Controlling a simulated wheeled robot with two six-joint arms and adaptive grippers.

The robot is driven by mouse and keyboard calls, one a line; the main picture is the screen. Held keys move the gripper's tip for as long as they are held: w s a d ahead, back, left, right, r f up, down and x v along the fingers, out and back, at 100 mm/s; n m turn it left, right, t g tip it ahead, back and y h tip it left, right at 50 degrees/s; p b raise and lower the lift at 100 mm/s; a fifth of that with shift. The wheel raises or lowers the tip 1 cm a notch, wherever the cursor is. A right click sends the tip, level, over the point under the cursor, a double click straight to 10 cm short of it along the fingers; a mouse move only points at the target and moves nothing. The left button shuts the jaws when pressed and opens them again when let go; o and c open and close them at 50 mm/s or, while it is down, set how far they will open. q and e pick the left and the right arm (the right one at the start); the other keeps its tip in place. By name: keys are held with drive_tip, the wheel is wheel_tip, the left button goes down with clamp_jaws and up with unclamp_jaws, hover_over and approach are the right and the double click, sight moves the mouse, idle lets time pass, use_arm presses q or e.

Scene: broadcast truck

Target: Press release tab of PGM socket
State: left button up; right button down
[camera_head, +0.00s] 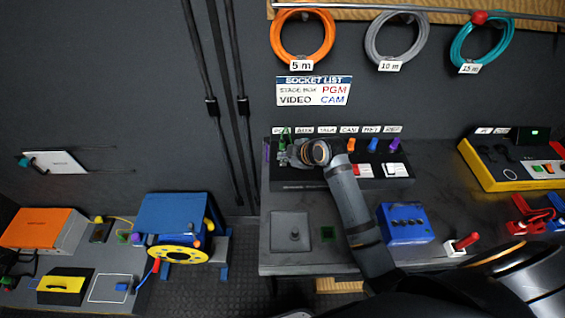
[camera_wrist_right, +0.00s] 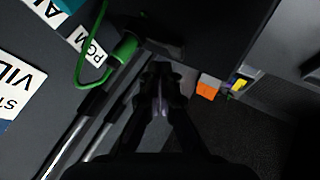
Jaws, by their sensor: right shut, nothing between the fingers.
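The PGM socket's label (camera_wrist_right: 94,50) shows upside down in the wrist view, beside a green plug (camera_wrist_right: 125,47) with a green cable loop. In the head view the green plug (camera_head: 283,141) stands at the left end of the labelled socket row, partly hidden by my right gripper (camera_head: 284,157). In the wrist view my right gripper (camera_wrist_right: 162,75) is shut and empty, its tips a little to the right of and below the plug. I cannot tell whether the tips touch anything. The release tab cannot be made out. My left gripper is not in view.
The dark panel (camera_head: 288,178) carries more coloured plugs, orange, blue and purple, to the right. A blue box (camera_head: 405,223) and a red-handled switch (camera_head: 463,243) stand on the bench (camera_head: 300,263).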

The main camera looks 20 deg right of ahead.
drive_tip(key=shift+f, duration=0.4)
